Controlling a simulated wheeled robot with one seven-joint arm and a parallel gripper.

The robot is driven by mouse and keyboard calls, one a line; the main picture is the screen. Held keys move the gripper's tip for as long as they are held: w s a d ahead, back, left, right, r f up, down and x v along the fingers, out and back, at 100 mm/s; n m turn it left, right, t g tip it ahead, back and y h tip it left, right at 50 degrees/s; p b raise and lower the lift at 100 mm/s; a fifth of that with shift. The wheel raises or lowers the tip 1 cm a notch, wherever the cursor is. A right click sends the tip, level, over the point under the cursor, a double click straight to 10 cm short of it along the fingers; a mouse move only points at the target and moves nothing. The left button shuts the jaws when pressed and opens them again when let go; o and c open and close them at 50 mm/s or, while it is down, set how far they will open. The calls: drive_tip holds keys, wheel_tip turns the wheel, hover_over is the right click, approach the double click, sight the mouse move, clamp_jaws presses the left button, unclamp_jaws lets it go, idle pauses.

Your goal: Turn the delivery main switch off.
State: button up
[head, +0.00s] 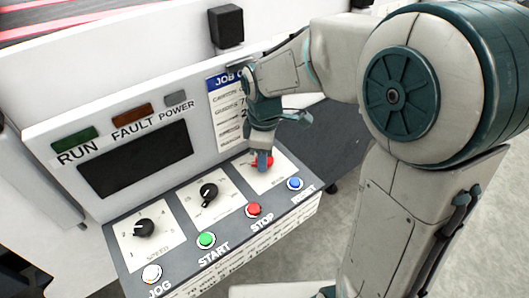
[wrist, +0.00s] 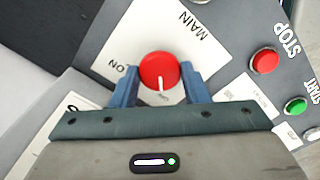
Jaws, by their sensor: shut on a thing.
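The main switch (wrist: 158,70) is a round red knob with a white pointer line, on a white plate (wrist: 185,32) lettered MAIN and ON. In the wrist view the pointer line points toward the bottom of the picture, toward my gripper's body. My gripper (wrist: 160,82) has its two blue fingers on either side of the knob, shut on it. In the head view my gripper (head: 263,160) comes down on the knob (head: 270,161) at the panel's right end and hides most of it and of its plate.
Close by are a blue RESET button (head: 295,183), a red STOP button (head: 253,209), a green START button (head: 207,240) and a white JOG button (head: 152,273). Two black knobs (head: 209,192) (head: 144,228) sit to the left. A dark screen (head: 135,158) stands behind.

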drive_tip(key=shift+w+r, duration=0.1)
idle(0.3)
drive_tip(key=o, duration=1)
wheel_tip(320, 180, up, 14)
drive_tip(key=shift+f+b, duration=0.1)
drive_tip(key=shift+b, duration=0.2)
drive_tip(key=shift+d, duration=0.1)
drive_tip(key=s+d+f+m+t, duration=0.1)
drive_tip(key=s+d+f+m, duration=0.2)
drive_tip(key=s+d+m, duration=0.1)
drive_tip(key=s+d+f+m+t, duration=0.1)
drive_tip(key=s+d+f+m, duration=0.2)
drive_tip(key=s+d+m, duration=0.1)
drive_tip(key=s+d+f+m+t, duration=0.1)
drive_tip(key=s+d+f+m, duration=0.1)
drive_tip(key=s+d+m, duration=0.2)
drive_tip(key=shift+s+d+f+m, duration=0.2)
drive_tip(key=shift+s+m, duration=0.25)
drive_tip(key=shift+m, duration=0.5)
drive_tip(key=shift+s+d+f+m, duration=0.2)
drive_tip(key=shift+s+m, duration=0.25)
drive_tip(key=shift+m, duration=0.5)
